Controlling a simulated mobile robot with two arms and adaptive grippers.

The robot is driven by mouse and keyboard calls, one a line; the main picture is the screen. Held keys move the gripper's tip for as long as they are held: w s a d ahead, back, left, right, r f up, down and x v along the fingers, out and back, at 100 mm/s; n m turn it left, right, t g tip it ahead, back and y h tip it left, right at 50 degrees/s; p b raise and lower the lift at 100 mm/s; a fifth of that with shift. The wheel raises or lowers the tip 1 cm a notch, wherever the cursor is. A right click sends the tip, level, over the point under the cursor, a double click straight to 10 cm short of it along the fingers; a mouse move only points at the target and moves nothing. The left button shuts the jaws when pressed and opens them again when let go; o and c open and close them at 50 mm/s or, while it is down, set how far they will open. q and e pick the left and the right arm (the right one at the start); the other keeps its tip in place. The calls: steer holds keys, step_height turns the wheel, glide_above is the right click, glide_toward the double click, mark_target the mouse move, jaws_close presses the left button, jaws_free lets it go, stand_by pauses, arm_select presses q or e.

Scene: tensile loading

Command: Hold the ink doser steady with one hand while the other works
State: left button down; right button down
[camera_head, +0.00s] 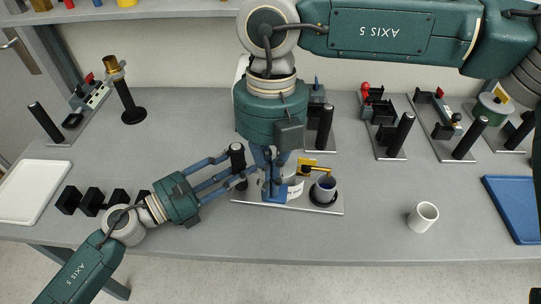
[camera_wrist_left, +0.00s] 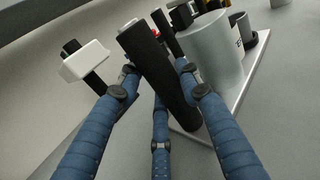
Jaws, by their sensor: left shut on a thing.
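The ink doser stands on a metal base plate (camera_head: 325,207) at the front middle of the bench. It has an upright black post handle (camera_head: 238,158), a light cylinder (camera_head: 294,187), a yellow arm (camera_head: 313,168) and a dark-rimmed cup (camera_head: 324,188). My left gripper (camera_head: 240,172) is shut on the black post; in the left wrist view the post (camera_wrist_left: 158,75) stands between its blue fingers, with the grey cylinder (camera_wrist_left: 212,52) beyond. My right gripper (camera_head: 274,190) points down beside the light cylinder and partly hides it. Its finger opening is unclear.
A white mug (camera_head: 422,216) stands to the right, with a blue tray (camera_head: 515,208) beyond it. Several black blocks (camera_head: 92,201) and a white tray (camera_head: 31,190) lie at left. Other fixtures with black posts (camera_head: 400,136) line the back.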

steer(key=shift+w+r, duration=0.1)
steer(key=shift+r, duration=0.95)
step_height(320, 180, up, 14)
steer(key=shift+w, duration=0.45)
stand_by(0.6)
arm_select(q)
steer(key=c, duration=1.1)
jaws_free()
